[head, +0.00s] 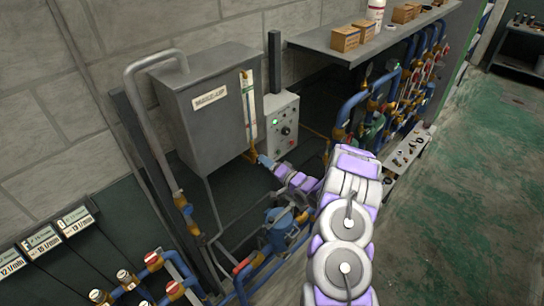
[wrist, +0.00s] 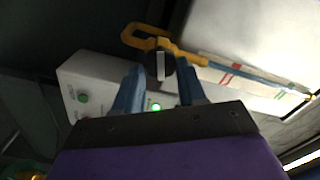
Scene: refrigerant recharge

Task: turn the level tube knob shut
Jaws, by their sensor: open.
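The level tube (head: 248,105) runs up the right side of the grey make-up tank (head: 205,108). In the wrist view the tube (wrist: 240,75) slants to the right over a white scale with red marks. Its knob (wrist: 160,65) is round and black with a pale bar, beside a yellow pipe fitting (wrist: 140,38). My gripper (head: 262,160) is open at the tube's lower end. In the wrist view its blue fingertips (wrist: 160,75) lie either side of the knob. I cannot tell whether they touch it. In the head view the knob is hidden.
A pale control box (head: 281,125) with a green lamp stands right of the tube. Blue pipes with valves (head: 385,95) and a shelf with cardboard boxes (head: 345,38) are further right. A blue pump (head: 280,228) is below my arm. Green floor (head: 470,190) is clear at right.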

